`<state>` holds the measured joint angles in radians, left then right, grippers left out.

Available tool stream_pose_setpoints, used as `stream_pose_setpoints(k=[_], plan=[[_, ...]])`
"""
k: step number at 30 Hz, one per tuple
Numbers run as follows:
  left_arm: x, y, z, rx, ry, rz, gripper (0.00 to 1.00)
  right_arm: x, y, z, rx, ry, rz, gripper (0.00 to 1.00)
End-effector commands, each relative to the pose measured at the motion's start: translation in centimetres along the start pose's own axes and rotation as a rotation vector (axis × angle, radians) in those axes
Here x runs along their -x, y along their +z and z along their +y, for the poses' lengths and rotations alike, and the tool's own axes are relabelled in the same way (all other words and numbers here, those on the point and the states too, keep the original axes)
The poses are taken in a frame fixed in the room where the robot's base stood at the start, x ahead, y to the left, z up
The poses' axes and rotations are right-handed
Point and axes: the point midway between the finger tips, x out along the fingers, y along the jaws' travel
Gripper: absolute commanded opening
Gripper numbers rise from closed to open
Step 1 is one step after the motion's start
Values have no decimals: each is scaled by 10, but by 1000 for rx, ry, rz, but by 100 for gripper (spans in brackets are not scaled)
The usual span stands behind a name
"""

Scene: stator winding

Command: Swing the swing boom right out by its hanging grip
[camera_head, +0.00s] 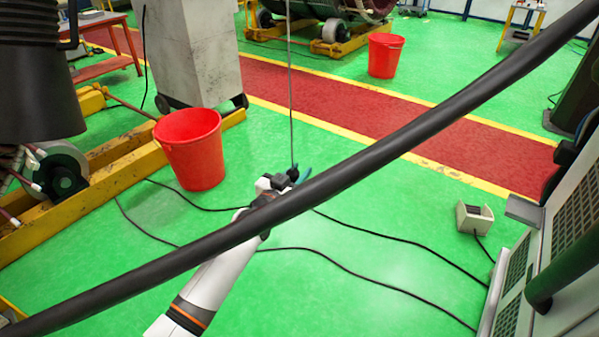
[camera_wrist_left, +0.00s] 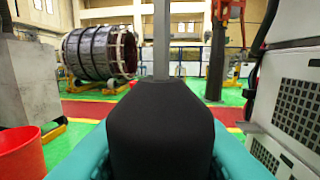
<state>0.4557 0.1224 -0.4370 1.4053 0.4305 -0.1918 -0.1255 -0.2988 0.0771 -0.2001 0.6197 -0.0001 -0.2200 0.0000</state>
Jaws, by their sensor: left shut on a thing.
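My left gripper (camera_head: 297,175) is at the middle of the head view, its arm reaching up from the bottom. It is shut on the hanging grip, a dark piece at the lower end of a thin grey line that runs up out of the head view. In the left wrist view the black hanging grip (camera_wrist_left: 160,130) fills the middle, between teal fingers, with the grey line rising from its top. My right gripper is not in view.
A red bucket (camera_head: 190,150) stands left by a yellow frame; another red bucket (camera_head: 384,56) stands farther back. Thin cables lie on the green floor. A grey vented cabinet (camera_head: 550,250) is at right.

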Motion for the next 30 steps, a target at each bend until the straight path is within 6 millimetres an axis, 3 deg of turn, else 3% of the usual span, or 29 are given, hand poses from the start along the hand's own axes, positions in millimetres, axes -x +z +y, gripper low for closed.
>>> stream_pose_setpoints(k=[1, 5, 6, 10, 25, 30], plan=[[4, -9, 8, -2, 12, 16, 0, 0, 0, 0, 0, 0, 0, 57], [4, -11, 8, -1, 12, 19, 0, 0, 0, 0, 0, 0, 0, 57], [4, -11, 8, -1, 12, 20, 30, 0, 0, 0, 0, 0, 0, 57], [4, -11, 7, -1, 11, 20, 50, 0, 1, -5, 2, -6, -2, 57], [3, -7, 4, 0, 5, 12, 50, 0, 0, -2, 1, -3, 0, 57], [15, -8, 3, 1, 5, 13, 50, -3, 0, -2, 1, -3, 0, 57]])
